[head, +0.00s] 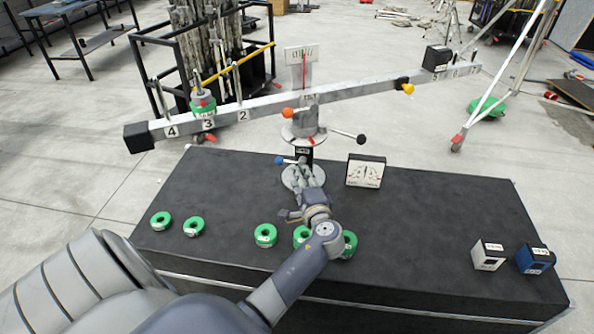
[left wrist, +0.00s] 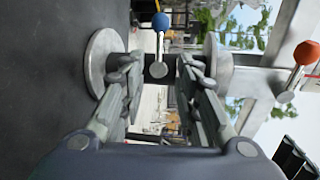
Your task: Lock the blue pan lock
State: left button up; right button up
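The blue pan lock is a lever with a blue ball (head: 279,160), pointing left from the short post under the balance. In the left wrist view its blue ball (left wrist: 160,22) is at the top, with a metal rod running down to a round grey end. My left gripper (head: 304,174) is at the round base of the post, just below the lever. In the left wrist view my left gripper (left wrist: 158,72) is open, with one finger on each side of the lever's grey end. Contact cannot be told. My right gripper is not in view.
The balance beam (head: 262,108) slants above the black table (head: 420,215). An orange-ball lever (head: 288,113) and a black-ball lever (head: 361,139) stick out nearby. Several green ring weights (head: 265,235) lie at the front. A white block (head: 488,256) and blue block (head: 535,260) stand right.

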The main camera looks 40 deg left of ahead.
pick_arm(q)
jog(key=shift+v, duration=2.15)
jog(key=shift+d, duration=0.1)
